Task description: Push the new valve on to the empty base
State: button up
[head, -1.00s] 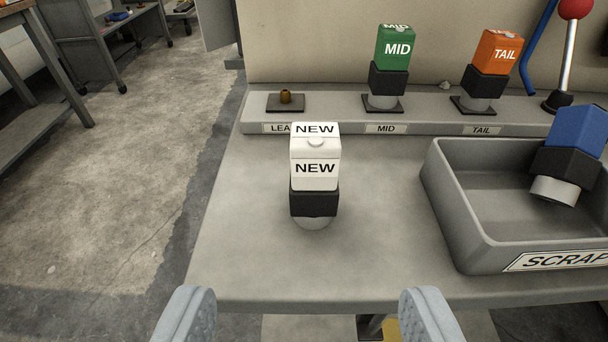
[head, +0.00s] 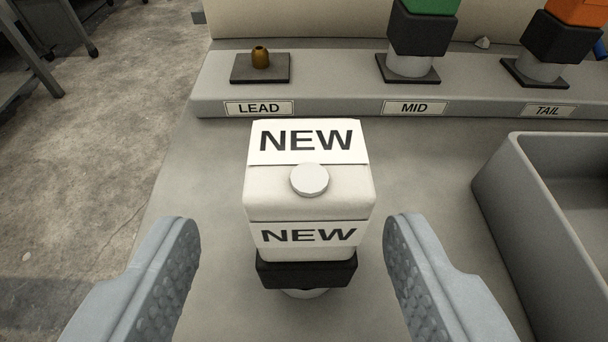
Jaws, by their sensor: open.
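The new valve (head: 309,205) stands upright on the grey bench, a white block marked NEW over a black collar and a pale round foot. My gripper (head: 293,240) is open, with one finger on each side of the valve and a visible gap to both sides. The empty base (head: 260,68) is a dark square plate with a brass stub, on the ledge behind the LEAD label (head: 259,108). It lies beyond the valve and a little left. The valve's foot is partly hidden under its body.
The MID valve (head: 420,38) with a green top and the TAIL valve (head: 557,50) with an orange top stand on the ledge (head: 335,85) to the right. A grey tray (head: 560,165) is at the right. Bench space left of the valve is clear.

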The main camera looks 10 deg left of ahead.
jog(key=shift+d+x, duration=0.15)
jog(key=shift+x, duration=1.2)
jog(key=shift+d+x, duration=0.1)
jog(key=shift+x, duration=1.25)
jog(key=shift+c, duration=0.3)
jog(key=c, duration=1.1)
notch_tip(320, 180, up, 10)
